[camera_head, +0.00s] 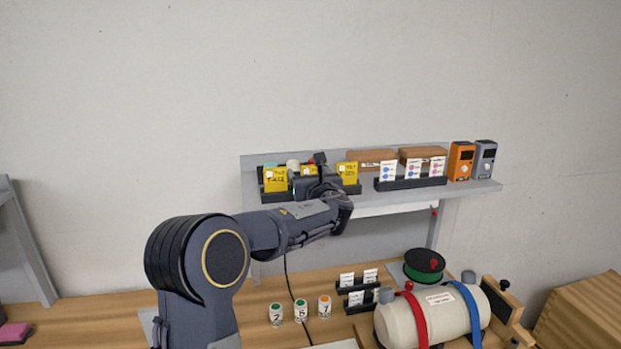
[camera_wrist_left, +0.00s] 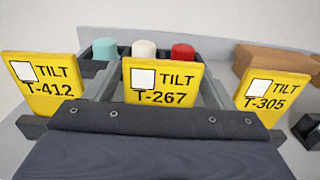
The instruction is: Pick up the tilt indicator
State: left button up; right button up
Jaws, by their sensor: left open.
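Three yellow tilt indicators stand upright in a dark rack on the shelf: T-412 (camera_wrist_left: 42,82) on the left, T-267 (camera_wrist_left: 162,82) in the middle and T-305 (camera_wrist_left: 276,95) on the right. In the head view, the left one (camera_head: 275,180) and the right one (camera_head: 347,172) show clearly; my gripper partly covers the middle one (camera_head: 309,170). My left gripper (camera_head: 311,177) is open, its grey fingers on either side of T-267, with a gap seen at the right. Its dark body hides the lower edge of T-267 in the wrist view. My right gripper is out of view.
Teal, white and red capped items (camera_wrist_left: 144,49) stand behind the indicators. Below, a tank (camera_head: 435,318) sits on the bench.

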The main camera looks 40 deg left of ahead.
pick_arm(q)
jog(key=shift+s+d+r, duration=0.3)
jog(key=shift+d, duration=0.05)
jog(key=shift+c, duration=0.5)
jog(key=shift+s+d, duration=0.1)
jog(key=shift+c, duration=1.1)
jog(key=shift+w+a+f, duration=0.2)
jog(key=shift+w+a, duration=0.05)
jog(key=shift+a, duration=0.1)
jog(key=c, duration=0.5)
jog(key=shift+s+d+r, duration=0.1)
jog(key=shift+d, duration=0.05)
jog(key=shift+c, duration=1.1)
